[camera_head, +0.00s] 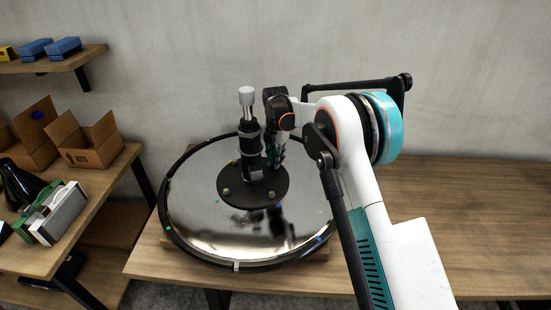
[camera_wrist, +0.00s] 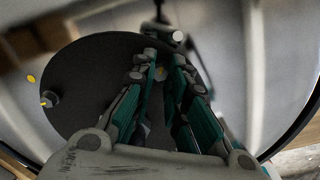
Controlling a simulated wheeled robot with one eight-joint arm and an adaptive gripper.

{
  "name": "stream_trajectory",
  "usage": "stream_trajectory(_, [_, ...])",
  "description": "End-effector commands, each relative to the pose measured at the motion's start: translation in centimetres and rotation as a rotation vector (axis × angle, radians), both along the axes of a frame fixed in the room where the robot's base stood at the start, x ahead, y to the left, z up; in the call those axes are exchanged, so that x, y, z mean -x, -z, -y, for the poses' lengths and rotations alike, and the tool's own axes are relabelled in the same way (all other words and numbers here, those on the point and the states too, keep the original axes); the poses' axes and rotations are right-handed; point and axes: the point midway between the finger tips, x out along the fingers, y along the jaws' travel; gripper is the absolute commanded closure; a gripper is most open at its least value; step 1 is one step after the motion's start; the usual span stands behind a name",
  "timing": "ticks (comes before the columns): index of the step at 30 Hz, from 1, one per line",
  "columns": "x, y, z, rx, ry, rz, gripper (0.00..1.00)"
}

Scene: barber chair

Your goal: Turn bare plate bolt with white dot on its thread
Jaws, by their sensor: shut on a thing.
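A round black plate (camera_head: 262,190) lies flat on the mirror-like disc and has several small brassy bolts around its edge. My gripper (camera_head: 272,165) points down behind and to the right of the central post, over the plate's far right side. In the wrist view, my gripper (camera_wrist: 163,62) has its two fingers close together around a small yellowish bolt (camera_wrist: 160,74), mostly hidden between them. Another bolt (camera_wrist: 49,98) stands free near the left edge of the plate (camera_wrist: 95,70). I cannot make out a white dot on any thread.
A black post with a silver top (camera_head: 247,97) rises from the plate close beside my gripper. The large chrome disc (camera_head: 200,235) with a black rim rests on a wooden table (camera_head: 460,200), bare at right. A shelf at left holds cardboard boxes (camera_head: 90,140) and tools.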

Motion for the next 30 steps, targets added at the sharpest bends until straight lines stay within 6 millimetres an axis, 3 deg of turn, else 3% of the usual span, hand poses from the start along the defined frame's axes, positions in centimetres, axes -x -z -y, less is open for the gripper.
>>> stream_trajectory(30, [-0.01,-0.07,-0.06,-0.001,0.938,0.001,1.0])
